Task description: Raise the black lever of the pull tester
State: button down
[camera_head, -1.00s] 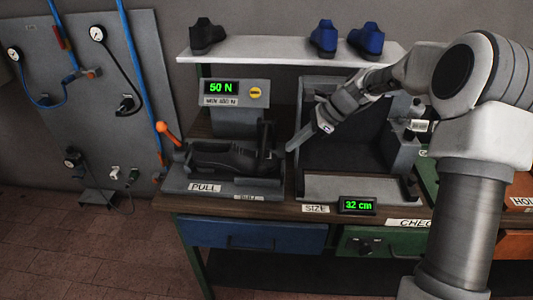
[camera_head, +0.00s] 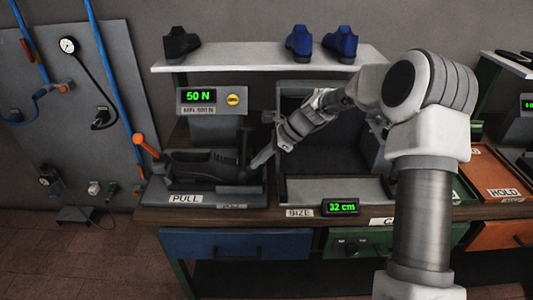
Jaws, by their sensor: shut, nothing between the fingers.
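The pull tester stands on the left of the bench, with a grey base (camera_head: 160,194) labelled PULL and a display (camera_head: 198,96) reading 50 N. A dark shoe (camera_head: 205,163) lies in it. The black lever (camera_head: 244,146) stands roughly upright at the right end of the tester, dark against dark parts, so its exact outline is hard to see. An orange-knobbed lever (camera_head: 146,146) leans up at the tester's left end. My gripper (camera_head: 256,161) is shut and empty, pointing down-left just right of the black lever's lower part. I cannot tell whether it touches.
A size station with a dark box (camera_head: 338,152) and a 32 cm display (camera_head: 341,207) stands right of the tester, behind my arm. A shelf (camera_head: 240,57) with several shoes runs above. A board with hoses (camera_head: 70,110) is at left.

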jog(key=shift+x, duration=1.8)
jog(key=shift+r, duration=0.1)
jog(key=shift+r+p, duration=0.45)
jog(key=shift+p, duration=0.4)
